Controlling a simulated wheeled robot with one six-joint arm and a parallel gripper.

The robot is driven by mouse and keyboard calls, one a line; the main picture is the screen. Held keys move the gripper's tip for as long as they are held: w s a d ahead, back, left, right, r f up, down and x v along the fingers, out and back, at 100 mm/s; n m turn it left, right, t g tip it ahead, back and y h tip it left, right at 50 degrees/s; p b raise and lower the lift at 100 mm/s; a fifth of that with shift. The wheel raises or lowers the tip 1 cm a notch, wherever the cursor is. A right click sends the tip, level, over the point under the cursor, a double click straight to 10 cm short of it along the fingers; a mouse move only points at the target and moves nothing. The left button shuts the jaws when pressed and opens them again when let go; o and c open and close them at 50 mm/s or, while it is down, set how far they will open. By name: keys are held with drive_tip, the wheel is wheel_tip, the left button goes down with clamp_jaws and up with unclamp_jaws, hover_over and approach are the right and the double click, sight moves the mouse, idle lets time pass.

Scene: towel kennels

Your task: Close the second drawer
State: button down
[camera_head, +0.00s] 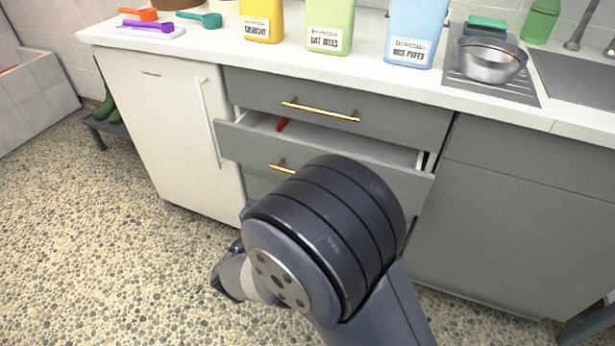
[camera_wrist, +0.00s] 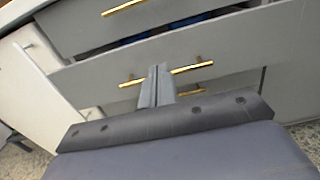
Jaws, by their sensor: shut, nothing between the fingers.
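The second drawer (camera_head: 360,163) is pulled partway out of the grey cabinet, below the shut top drawer (camera_head: 395,115). In the wrist view, the second drawer's front (camera_wrist: 240,57) crosses the picture, and its gold handle (camera_wrist: 192,67) shows on both sides of my gripper (camera_wrist: 157,72). The fingers are shut and empty, and they cover the middle of the handle. I cannot tell whether they touch the handle or the front. In the head view my arm hides the fingers and part of the drawer front. A small red thing (camera_head: 283,124) shows inside the drawer.
A white appliance (camera_head: 155,130) stands left of the drawers and a grey cupboard (camera_head: 510,220) right of them. The counter above holds yellow, green and blue containers and a metal bowl (camera_head: 490,62). Lower drawers are partly hidden by my arm. Pebbled floor (camera_head: 110,250) lies open at left.

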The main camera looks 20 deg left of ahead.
sight(316, 149)
drive_tip(key=w+b, duration=0.1)
drive_tip(key=w, duration=0.3)
drive_tip(key=w+b, duration=0.1)
drive_tip(key=w, duration=0.3)
drive_tip(key=w+d+b, duration=0.1)
drive_tip(key=w, duration=0.3)
drive_tip(key=shift+w, duration=0.6)
